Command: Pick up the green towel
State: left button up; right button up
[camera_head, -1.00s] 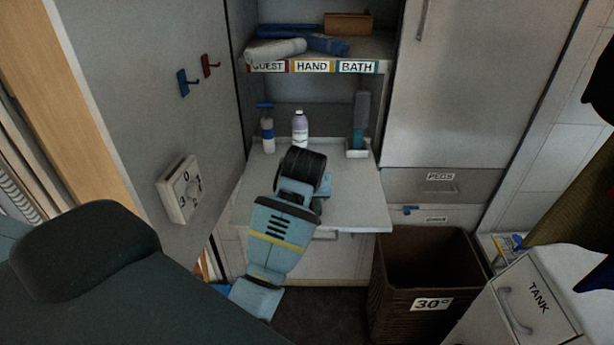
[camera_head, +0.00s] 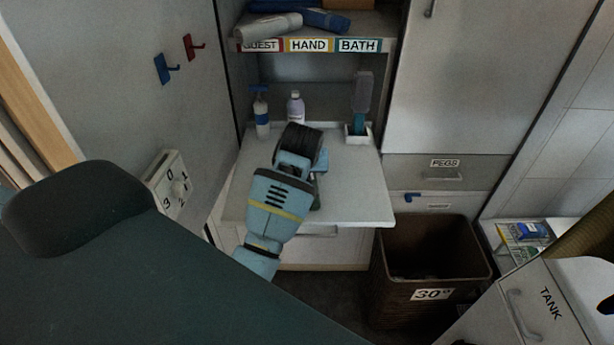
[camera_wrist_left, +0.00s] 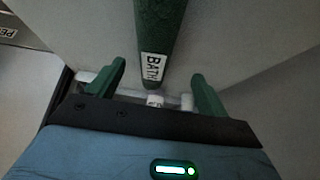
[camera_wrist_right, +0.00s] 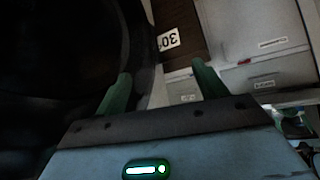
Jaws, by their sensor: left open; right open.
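The green towel (camera_wrist_left: 160,25) is a dark green roll with a white BATH label at its near end. In the left wrist view it lies over a pale surface, its end in line with the gap between the fingers of my left gripper (camera_wrist_left: 159,75). That gripper is open, a finger on each side and apart from the roll. In the head view my left arm reaches over the pull-out shelf (camera_head: 360,190), and its wrist hides most of what is below. My right gripper (camera_wrist_right: 163,85) is open and empty, away from the towel.
A pump bottle (camera_head: 261,112), a lilac bottle (camera_head: 295,108) and a brush in a holder (camera_head: 361,105) stand at the shelf's back. A labelled upper shelf (camera_head: 310,45) is above. A brown basket (camera_head: 435,260) stands right. A dial box (camera_head: 168,185) is on the left wall.

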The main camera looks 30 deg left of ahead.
pick_arm(q)
jog(key=shift+w+d+x, duration=0.15)
jog(key=shift+x, duration=1.1)
jog(key=shift+w+d+x, duration=0.1)
jog(key=shift+d+x, duration=0.05)
jog(key=shift+x, duration=1.15)
jog(key=c, duration=1.1)
jog(key=shift+r, duration=0.15)
notch_tip(320, 180, up, 10)
jog(key=shift+f, duration=0.1)
